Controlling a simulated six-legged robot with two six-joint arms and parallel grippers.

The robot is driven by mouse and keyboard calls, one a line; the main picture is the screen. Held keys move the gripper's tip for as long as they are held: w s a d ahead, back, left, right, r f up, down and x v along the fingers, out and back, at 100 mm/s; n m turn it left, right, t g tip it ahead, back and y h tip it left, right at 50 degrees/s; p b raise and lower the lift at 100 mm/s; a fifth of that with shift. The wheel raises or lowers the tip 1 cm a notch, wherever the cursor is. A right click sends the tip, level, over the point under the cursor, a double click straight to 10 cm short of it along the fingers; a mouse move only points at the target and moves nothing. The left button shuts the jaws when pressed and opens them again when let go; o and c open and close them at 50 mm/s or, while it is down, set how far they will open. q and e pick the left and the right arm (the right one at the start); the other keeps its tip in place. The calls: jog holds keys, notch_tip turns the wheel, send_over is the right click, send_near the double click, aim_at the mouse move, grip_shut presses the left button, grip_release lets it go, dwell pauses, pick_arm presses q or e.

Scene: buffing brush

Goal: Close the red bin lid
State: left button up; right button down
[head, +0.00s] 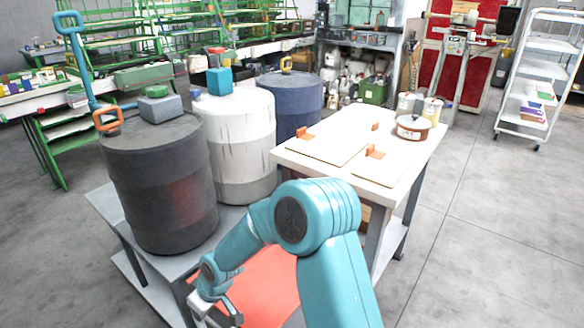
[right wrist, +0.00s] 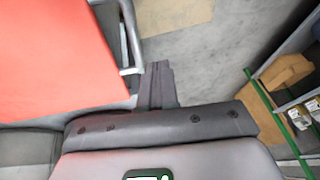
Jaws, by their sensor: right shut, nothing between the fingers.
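The red lid (head: 268,284) shows low in the middle of the head view, partly hidden behind my right arm. In the right wrist view the same red panel (right wrist: 55,60) fills the upper left, with a grey metal bar (right wrist: 131,35) along its right side. My right gripper (head: 232,314) is at the bottom of the head view, at the left side of the red lid. In the right wrist view its fingers (right wrist: 157,82) are shut and empty, just beside the bar's lower end. I cannot tell whether they touch it, or the lid's angle. My left gripper is out of view.
A grey table (head: 108,203) with a dark drum (head: 160,185) and a white drum (head: 235,140) stands left of the lid. A wooden-topped table (head: 345,118) with boards and a pot (head: 413,127) stands behind my arm. The floor (head: 490,240) at right is clear.

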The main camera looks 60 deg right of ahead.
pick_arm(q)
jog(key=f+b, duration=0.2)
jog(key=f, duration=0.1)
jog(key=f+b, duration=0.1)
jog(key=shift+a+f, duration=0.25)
pick_arm(e)
notch_tip(320, 180, down, 6)
jog(key=shift+a, duration=0.25)
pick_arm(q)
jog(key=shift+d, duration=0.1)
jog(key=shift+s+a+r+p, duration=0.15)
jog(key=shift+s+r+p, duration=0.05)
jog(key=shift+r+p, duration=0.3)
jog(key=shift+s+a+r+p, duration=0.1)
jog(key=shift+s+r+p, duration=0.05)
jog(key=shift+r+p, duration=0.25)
pick_arm(e)
jog(key=s+a+r, duration=0.2)
jog(key=a+r, duration=0.6)
jog(key=a, duration=0.1)
jog(key=shift+s+a+r, duration=0.15)
jog(key=shift+s+r, duration=0.05)
jog(key=shift+r, duration=0.05)
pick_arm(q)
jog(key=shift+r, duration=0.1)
